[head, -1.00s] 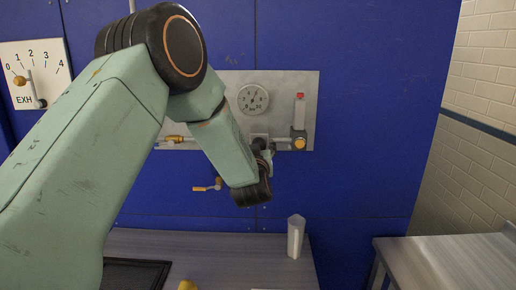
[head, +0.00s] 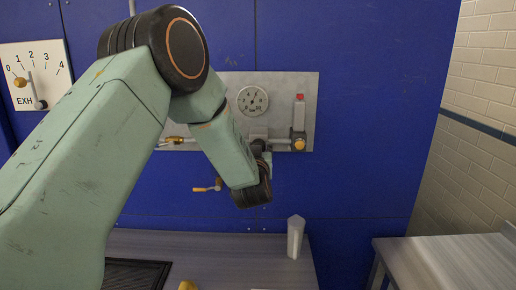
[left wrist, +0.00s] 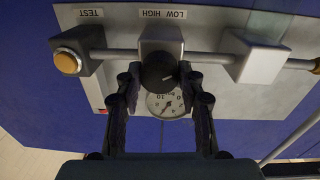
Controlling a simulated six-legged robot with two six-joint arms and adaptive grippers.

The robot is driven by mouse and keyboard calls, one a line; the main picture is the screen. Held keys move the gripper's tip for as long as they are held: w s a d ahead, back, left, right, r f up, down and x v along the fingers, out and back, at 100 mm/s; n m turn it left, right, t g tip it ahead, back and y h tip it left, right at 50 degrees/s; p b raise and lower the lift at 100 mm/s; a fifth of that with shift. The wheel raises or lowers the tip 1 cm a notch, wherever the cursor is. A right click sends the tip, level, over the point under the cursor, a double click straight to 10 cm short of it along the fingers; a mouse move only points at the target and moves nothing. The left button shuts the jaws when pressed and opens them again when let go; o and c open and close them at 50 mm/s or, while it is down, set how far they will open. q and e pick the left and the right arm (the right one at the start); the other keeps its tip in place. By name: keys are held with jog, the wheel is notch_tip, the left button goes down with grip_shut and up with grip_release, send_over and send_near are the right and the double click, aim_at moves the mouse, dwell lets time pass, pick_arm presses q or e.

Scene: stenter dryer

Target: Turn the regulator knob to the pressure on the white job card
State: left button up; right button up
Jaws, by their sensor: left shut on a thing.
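The black regulator knob (left wrist: 158,71) sits on a grey block below the label "LOW HIGH" (left wrist: 163,14) in the left wrist view. My left gripper (left wrist: 161,80) is shut on it, one dark finger on each side. A round pressure gauge (head: 252,100) is on the grey wall panel above the knob in the head view. It also shows between my fingers in the left wrist view (left wrist: 168,106). Its needle points up and slightly right in the head view; the exact reading is too small to tell. I cannot make out a white job card. My right gripper is not in view.
A yellow button marked TEST (left wrist: 68,61) and a pipe flank the knob block. A red-topped gauge tube (head: 300,112) stands right of the gauge. A yellow-handled lever (head: 206,188) is below the panel. A white angular container (head: 295,237) stands on the bench (head: 215,268).

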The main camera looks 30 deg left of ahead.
pick_arm(q)
jog(key=o, duration=1.2)
jog(key=v, duration=1.2)
